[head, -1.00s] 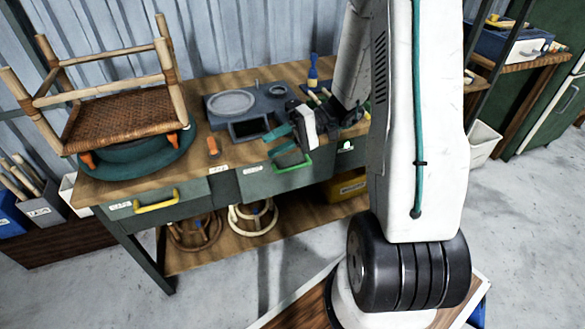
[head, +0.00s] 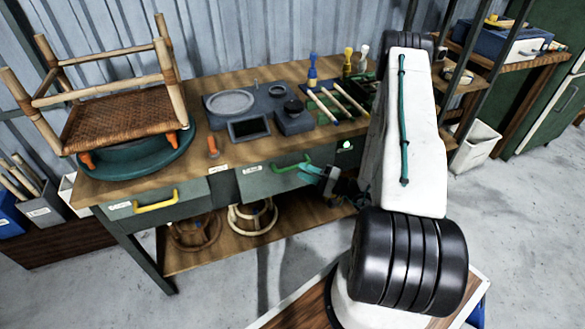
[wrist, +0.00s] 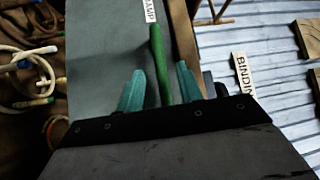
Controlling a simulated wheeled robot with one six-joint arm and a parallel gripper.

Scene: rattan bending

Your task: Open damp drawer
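The damp drawer (head: 262,184) is the grey-green front under the workbench top, with a green bar handle (head: 291,163); it looks shut, flush with the bench. In the wrist view its front (wrist: 100,50) carries a partly cut-off label ending in "AMP" (wrist: 150,10), and the green handle (wrist: 160,65) rises between my fingers. My gripper (head: 318,172) is at the right end of the handle in the head view. In the wrist view my gripper (wrist: 161,88) is open, with one teal fingertip on each side of the handle and a gap visible. I cannot tell whether either finger touches it.
A drawer with a yellow handle (head: 156,201) is to the left. A rattan stool (head: 118,115) stands on a teal turntable on the bench (head: 215,85). Rattan rings (head: 252,218) lie on the lower shelf. A "BINDIN" label (wrist: 243,73) shows right of the gripper. Floor in front is clear.

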